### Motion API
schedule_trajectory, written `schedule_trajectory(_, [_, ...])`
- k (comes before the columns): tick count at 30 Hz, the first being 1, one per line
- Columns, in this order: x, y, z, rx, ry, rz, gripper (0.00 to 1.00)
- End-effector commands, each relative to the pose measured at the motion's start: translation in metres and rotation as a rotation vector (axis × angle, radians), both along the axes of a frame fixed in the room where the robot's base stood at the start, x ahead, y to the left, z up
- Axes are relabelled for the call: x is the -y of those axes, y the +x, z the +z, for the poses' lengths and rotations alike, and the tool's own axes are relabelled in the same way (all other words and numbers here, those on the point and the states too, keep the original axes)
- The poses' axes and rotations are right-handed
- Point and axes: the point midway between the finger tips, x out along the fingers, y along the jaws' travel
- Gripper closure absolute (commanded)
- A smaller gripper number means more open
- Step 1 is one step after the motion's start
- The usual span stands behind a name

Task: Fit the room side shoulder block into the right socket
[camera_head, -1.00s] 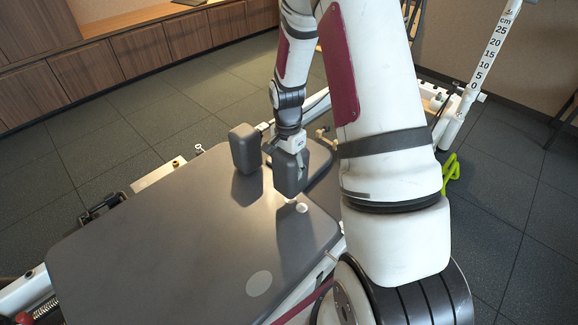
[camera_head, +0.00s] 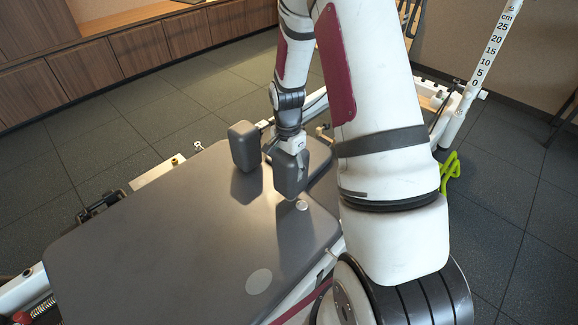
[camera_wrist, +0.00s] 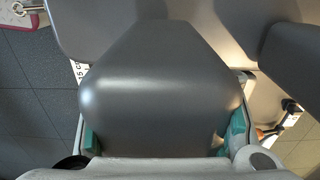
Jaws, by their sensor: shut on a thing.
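My gripper (camera_head: 289,150) is shut on a dark grey padded shoulder block (camera_head: 290,178). The block hangs upright below the gripper at the far right part of the grey carriage (camera_head: 150,245). In the wrist view the held block (camera_wrist: 160,90) fills the middle, between teal finger pads on both sides. A second, matching shoulder block (camera_head: 244,148) stands upright on the carriage to the left; it also shows at the right of the wrist view (camera_wrist: 292,62). The right socket is not clearly seen. I cannot tell whether the held block's lower end touches anything.
A small white round cap (camera_head: 302,205) lies on the carriage just in front of the held block. A grey pad (camera_head: 318,155) lies behind it. A white scaled post (camera_head: 490,50) stands at right, with a green handle (camera_head: 450,172) below. The carriage's near left surface is clear.

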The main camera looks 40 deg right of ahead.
Motion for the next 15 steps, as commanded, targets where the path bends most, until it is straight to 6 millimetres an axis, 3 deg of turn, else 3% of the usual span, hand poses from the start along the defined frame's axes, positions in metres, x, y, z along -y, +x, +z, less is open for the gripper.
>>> schedule_trajectory(15, [0.000, 0.001, -0.013, 0.002, -0.001, 0.000, 1.00])
